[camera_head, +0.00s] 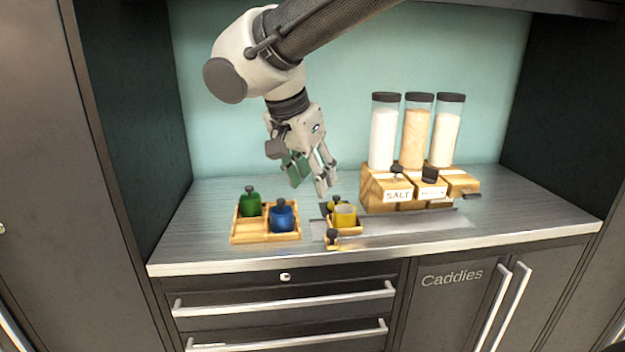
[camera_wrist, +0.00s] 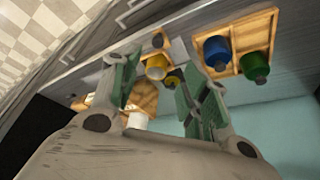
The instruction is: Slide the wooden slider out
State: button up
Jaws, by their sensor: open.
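The wooden slider (camera_head: 356,230) is a small wooden carrier with a dark knob (camera_head: 332,236) at its front, near the counter's front edge. It sits at the left end of a grey metal strip. A yellow cup (camera_head: 345,217) stands in it, and a yellow lid with a dark knob (camera_head: 335,205) is just behind the cup. My gripper (camera_head: 309,182) is open and empty, pointing down above and behind the slider, apart from it. In the wrist view, the yellow cup (camera_wrist: 156,68) and the front knob (camera_wrist: 157,41) show between my gripper's fingers (camera_wrist: 160,80).
Left of the slider, a wooden tray (camera_head: 252,229) holds a green jar (camera_head: 250,205) and a blue jar (camera_head: 282,217). To the right stand wooden dispensers (camera_head: 375,190), one labelled SALT, with tall dark-capped canisters (camera_head: 416,135). The strip (camera_head: 425,225) is bare right of the slider.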

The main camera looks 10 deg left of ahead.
jog(key=shift+s+d+r, duration=0.15)
jog(key=shift+s+r, duration=0.3)
jog(key=shift+r, duration=0.4)
jog(key=shift+s+d+r, duration=0.2)
jog(key=shift+s+r, duration=0.25)
jog(key=shift+r, duration=0.35)
jog(key=shift+s+d+r, duration=0.15)
jog(key=shift+s+r, duration=0.3)
jog(key=shift+r, duration=0.4)
jog(key=s+d+f+n+g, duration=0.1)
jog(key=s+d+f+n, duration=0.3)
jog(key=n, duration=0.6)
jog(key=w+d+f+n+g+y, duration=0.1)
jog(key=w+d, duration=0.1)
jog(key=d, duration=0.7)
jog(key=w+d+f+n+y, duration=0.1)
jog(key=d+f+n, duration=0.1)
jog(key=d, duration=0.8)
jog(key=s+d+m+t, duration=0.1)
jog(key=s+d+m, duration=0.2)
jog(key=d, duration=0.8)
jog(key=s+d+m+t, duration=0.1)
jog(key=s+d+m, duration=0.3)
jog(key=d, duration=0.8)
jog(key=shift+s+r+m, duration=0.2)
jog(key=shift+s+m, duration=0.1)
jog(key=shift+s, duration=0.3)
